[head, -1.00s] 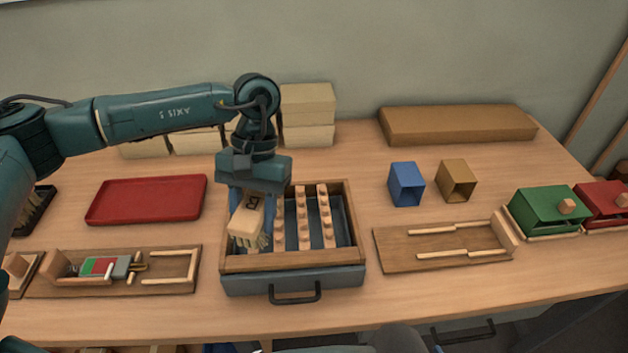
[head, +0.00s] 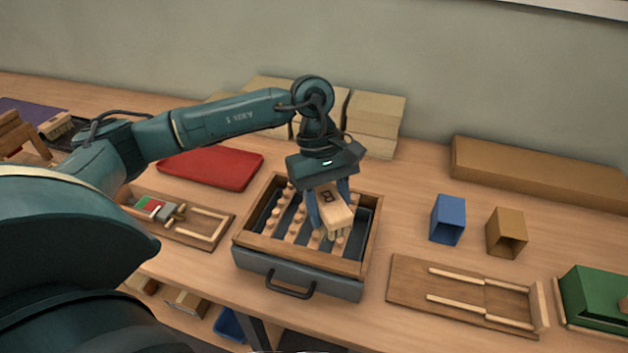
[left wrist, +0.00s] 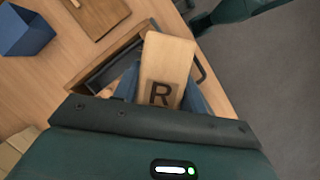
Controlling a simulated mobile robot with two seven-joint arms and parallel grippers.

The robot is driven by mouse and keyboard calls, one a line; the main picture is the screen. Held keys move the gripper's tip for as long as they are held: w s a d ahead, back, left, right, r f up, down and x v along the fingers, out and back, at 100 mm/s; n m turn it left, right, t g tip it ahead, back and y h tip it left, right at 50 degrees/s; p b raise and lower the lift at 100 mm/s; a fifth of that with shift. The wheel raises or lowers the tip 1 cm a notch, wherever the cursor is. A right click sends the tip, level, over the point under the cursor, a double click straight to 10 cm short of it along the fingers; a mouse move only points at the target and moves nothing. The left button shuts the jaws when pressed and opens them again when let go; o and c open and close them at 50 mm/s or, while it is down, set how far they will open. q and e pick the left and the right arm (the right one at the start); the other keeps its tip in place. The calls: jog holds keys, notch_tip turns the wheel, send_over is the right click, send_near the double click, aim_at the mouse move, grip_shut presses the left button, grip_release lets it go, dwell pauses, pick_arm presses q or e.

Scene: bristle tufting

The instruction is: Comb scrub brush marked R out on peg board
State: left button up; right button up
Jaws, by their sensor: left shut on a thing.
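The scrub brush (head: 337,214) is a pale wooden block with a dark letter R on its top and pale bristles at its near lower end. My left gripper (head: 328,201) is shut on it, one blue finger on each side. It hangs tilted over the right part of the peg board (head: 252,243), a wooden-framed tray with rows of pegs. Whether the bristles touch the pegs is hard to tell. In the left wrist view the brush (left wrist: 168,72) shows its R between the fingers, with part of the board's frame behind it. My right gripper is not in view.
A red tray (head: 212,167) lies behind left of the board. A blue cup (head: 448,219), a brown cup (head: 507,233) and a wooden fixture (head: 410,284) with rails are to the right. Pale stacked blocks (head: 375,120) stand behind. A grey drawer handle (head: 290,287) juts out in front.

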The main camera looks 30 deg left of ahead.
pick_arm(q)
jog(key=a+n+t, duration=0.1)
jog(key=n, duration=0.2)
jog(key=w+a+n+t, duration=0.1)
jog(key=a+n, duration=0.1)
jog(key=a+r+n+t, duration=0.1)
jog(key=n, duration=0.2)
jog(key=shift+w+a+r+n+h, duration=0.1)
jog(key=shift+w+a+n+h, duration=0.2)
jog(key=shift+w+a+h, duration=0.1)
jog(key=shift+w+a+n+t, duration=0.1)
jog(key=shift+a+n+t, duration=0.1)
jog(key=shift+n+t, duration=0.25)
jog(key=shift+f, duration=0.6)
notch_tip(320, 180, down, 5)
jog(key=b, duration=0.3)
jog(key=shift+f, duration=0.2)
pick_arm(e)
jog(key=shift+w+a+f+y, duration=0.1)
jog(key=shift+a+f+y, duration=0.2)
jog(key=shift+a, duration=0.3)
pick_arm(q)
jog(key=shift+f+b, duration=0.65)
jog(key=shift+b, duration=0.15)
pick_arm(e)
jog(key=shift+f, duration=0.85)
